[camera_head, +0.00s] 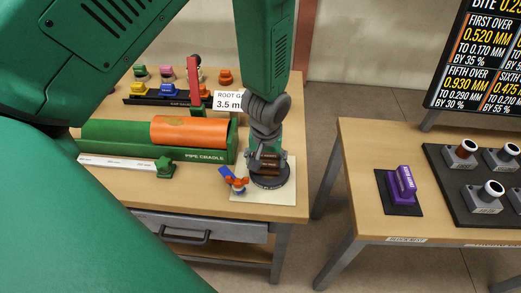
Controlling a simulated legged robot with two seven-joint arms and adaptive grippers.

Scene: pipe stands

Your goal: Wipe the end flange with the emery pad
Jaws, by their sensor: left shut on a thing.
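My left gripper (268,152) reaches down from the top centre to the right end of the left table. It is shut on a brown ridged piece (269,169), largely hidden by the fingers. I cannot tell for sure whether this is the emery pad. The piece is over a dark round base (270,183) on a cream mat (280,197); contact between them is unclear. An orange pipe (188,132) lies in the green pipe cradle (215,156) to the left. I cannot make out the end flange for certain. My right gripper is not in view.
A small orange and blue item (235,183) sits left of the round base. A red post (194,88) and a rack with coloured pieces (168,91) stand behind the cradle. The right table, across a gap, holds a purple block (405,182) and several grey fittings (487,196).

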